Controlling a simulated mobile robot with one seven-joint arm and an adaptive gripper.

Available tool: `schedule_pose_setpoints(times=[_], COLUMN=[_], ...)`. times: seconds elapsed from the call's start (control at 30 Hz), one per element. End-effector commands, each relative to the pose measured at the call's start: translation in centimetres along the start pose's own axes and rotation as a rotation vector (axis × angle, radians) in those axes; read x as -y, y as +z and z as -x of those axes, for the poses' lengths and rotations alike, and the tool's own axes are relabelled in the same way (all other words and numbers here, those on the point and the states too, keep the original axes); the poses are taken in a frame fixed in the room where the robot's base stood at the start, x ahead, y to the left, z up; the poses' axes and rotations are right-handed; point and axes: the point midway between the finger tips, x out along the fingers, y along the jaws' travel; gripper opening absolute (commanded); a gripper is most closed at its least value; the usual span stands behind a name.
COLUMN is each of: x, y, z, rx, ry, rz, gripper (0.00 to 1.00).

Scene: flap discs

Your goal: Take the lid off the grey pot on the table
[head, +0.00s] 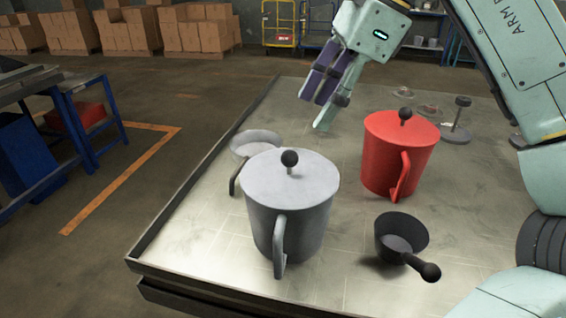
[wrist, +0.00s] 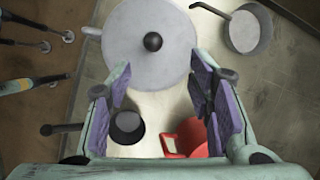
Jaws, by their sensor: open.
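The grey pot (head: 305,228) stands upright at the front left of the table, with its handle towards me. Its flat pale grey lid (head: 262,180) sits on top with a round dark knob (head: 289,158). The lid (wrist: 130,65) and knob (wrist: 153,41) also show from above in the wrist view, beyond the fingertips. My gripper (head: 322,104) is open and empty, above the table behind the grey pot and apart from it. Its purple-padded fingers (wrist: 158,85) stand wide apart in the wrist view. The pot's walls are mostly hidden there by the lid.
A red lidded pot (head: 393,160) stands right of the grey pot. A dark pan (head: 402,243) lies front right, its handle towards me. A light grey pan (head: 258,137) is behind the grey pot. A weight-like stand (head: 457,125) is at the back right. The table (head: 190,215) is clear at left.

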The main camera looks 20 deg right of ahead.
Motion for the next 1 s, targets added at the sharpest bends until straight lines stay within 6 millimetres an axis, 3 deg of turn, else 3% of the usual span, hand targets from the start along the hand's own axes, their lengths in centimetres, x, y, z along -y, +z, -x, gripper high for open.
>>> schedule_pose_setpoints(times=[0.2,0.43,0.7,1.0], x=[-0.1,-0.3,-0.8,-0.8], y=[0.1,0.2,0.4,0.4], z=[-3.4,-5.1,-8.9,-9.5], rx=[0.001,0.001,0.003,0.003], ry=[0.002,0.002,0.002,0.000], rz=[0.001,0.003,0.001,0.002], gripper=[0.47,0.47,0.47,0.47])
